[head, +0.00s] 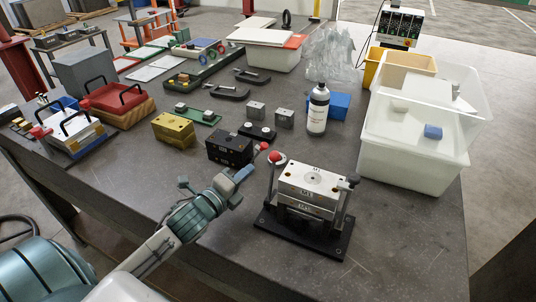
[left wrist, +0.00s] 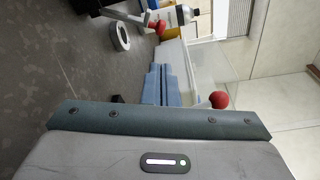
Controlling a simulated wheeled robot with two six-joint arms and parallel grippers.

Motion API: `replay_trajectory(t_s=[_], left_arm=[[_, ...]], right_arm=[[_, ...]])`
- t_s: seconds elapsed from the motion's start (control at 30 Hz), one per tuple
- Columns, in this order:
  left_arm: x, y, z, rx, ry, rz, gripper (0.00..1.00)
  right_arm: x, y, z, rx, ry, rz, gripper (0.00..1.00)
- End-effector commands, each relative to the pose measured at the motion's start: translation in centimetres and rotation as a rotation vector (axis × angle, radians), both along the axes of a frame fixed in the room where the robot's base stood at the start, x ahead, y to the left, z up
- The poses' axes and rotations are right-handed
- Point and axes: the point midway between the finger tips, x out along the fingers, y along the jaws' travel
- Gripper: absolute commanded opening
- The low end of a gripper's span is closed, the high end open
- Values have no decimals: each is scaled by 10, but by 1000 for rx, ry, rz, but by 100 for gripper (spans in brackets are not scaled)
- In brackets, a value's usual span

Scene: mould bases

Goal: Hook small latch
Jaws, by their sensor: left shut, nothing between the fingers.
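A silver mould base (head: 312,180) stands on a black plate on the table, with upright side bars. A red ball knob (head: 277,157) is at its upper left and a black knob (head: 353,179) at its right. My left gripper (head: 243,173) is shut and empty, just left of the mould base and apart from the red knob. In the left wrist view its blue-grey fingers (left wrist: 161,86) lie together, with a red ball (left wrist: 219,100) to their right. I cannot make out the small latch itself. My right gripper is out of view.
A black block (head: 230,148) is behind my left gripper, with a second red knob (head: 263,146) close to it. A bottle (head: 318,110) stands behind the mould base. A white bin (head: 412,165) is at the right. The front table area is clear.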

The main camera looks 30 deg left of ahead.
Motion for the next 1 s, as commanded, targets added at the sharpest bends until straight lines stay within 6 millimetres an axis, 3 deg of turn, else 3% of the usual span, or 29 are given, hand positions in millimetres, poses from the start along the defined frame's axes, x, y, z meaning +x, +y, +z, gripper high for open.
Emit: replay_trajectory(t_s=[0.27, 0.5, 0.7, 1.0], left_arm=[[24, -3, 1, -7, -2, 3, 0], [66, -7, -1, -6, -1, 3, 0], [91, -10, -3, -4, -1, 2, 0], [99, -11, -6, -1, 0, 1, 0]], right_arm=[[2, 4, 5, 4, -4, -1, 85], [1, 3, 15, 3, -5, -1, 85], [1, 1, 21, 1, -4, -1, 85], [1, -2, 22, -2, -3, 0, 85]])
